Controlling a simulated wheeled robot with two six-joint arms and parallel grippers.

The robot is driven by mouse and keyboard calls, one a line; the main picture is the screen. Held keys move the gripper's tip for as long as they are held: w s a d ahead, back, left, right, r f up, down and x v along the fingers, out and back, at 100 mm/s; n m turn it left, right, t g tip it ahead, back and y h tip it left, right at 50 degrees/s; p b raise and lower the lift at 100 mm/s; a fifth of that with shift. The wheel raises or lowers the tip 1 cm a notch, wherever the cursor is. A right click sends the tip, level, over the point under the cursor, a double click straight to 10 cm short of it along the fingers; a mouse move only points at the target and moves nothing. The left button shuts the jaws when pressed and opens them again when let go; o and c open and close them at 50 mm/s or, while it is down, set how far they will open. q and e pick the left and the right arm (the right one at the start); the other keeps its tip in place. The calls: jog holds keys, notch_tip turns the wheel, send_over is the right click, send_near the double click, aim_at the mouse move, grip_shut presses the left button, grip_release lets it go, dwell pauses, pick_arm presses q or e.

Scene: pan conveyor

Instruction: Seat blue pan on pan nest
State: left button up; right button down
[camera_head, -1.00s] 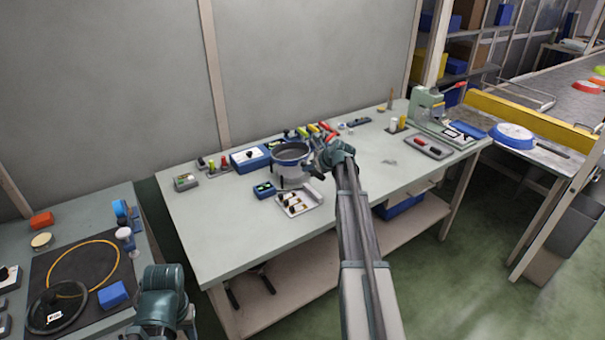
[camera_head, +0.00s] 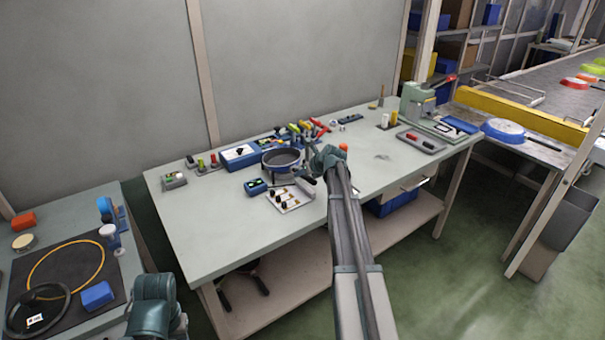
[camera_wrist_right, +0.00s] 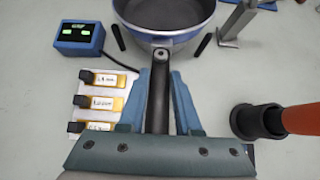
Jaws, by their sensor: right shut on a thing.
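The blue pan (camera_head: 283,158), grey inside with a blue outer rim, is at the middle of the long workbench, low over the bench. It also shows at the top of the right wrist view (camera_wrist_right: 165,14). My right gripper (camera_wrist_right: 159,84) is shut on its dark handle (camera_wrist_right: 159,100). Short black posts (camera_wrist_right: 203,44), seemingly of the pan nest, show on either side of the pan. The pan hides the rest of the nest, and I cannot tell whether it is fully down. My left arm's teal end is at the lower left in the head view; its fingertips are unclear.
A blue display box (camera_head: 255,187) and a white tray (camera_head: 290,199) with labelled pieces stand close by. A dark cup-shaped tool with an orange grip (camera_wrist_right: 262,122) is right of the gripper. Another blue pan (camera_head: 503,130) lies by the conveyor. The bench's front left is clear.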

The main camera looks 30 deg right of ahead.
dwell(0.7)
jog(key=shift+w+r+t+y, duration=0.2)
jog(key=shift+r+t+y, duration=0.15)
jog(key=shift+r, duration=0.2)
jog(key=shift+f+b, duration=0.15)
jog(key=shift+b, duration=0.15)
dwell(0.4)
jog(key=shift+f+b, duration=0.25)
jog(key=shift+b, duration=0.15)
jog(key=shift+s+f+m+t+y+b, duration=0.1)
jog(key=shift+f+m+t+y+b, duration=0.2)
jog(key=shift+b, duration=0.15)
jog(key=shift+f+b, duration=0.75)
jog(key=shift+b, duration=0.05)
jog(key=c, duration=0.5)
grip_release()
